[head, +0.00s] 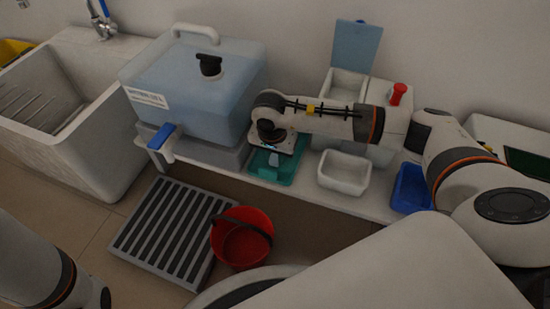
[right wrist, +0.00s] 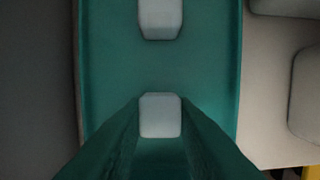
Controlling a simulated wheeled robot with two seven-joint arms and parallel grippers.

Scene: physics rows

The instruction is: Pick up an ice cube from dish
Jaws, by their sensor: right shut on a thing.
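A teal dish (head: 283,177) stands on the white bench, under my right gripper (head: 270,150). In the right wrist view the dish (right wrist: 107,65) fills the middle, with two pale, blocky ice cubes in sight. One ice cube (right wrist: 160,117) is between the fingers of my right gripper (right wrist: 160,108), which is shut on it. The other ice cube (right wrist: 160,18) lies apart from it, at the top of the picture. Whether the held cube still touches the dish floor I cannot tell. My left arm shows at the lower left of the head view, but its gripper is out of view.
A white tub (head: 344,172) and a blue tub (head: 411,188) stand right of the dish. A big blue water container (head: 190,75) is to its left. A white machine with a raised blue lid (head: 356,45) is behind. A red bucket (head: 241,240) stands below the bench.

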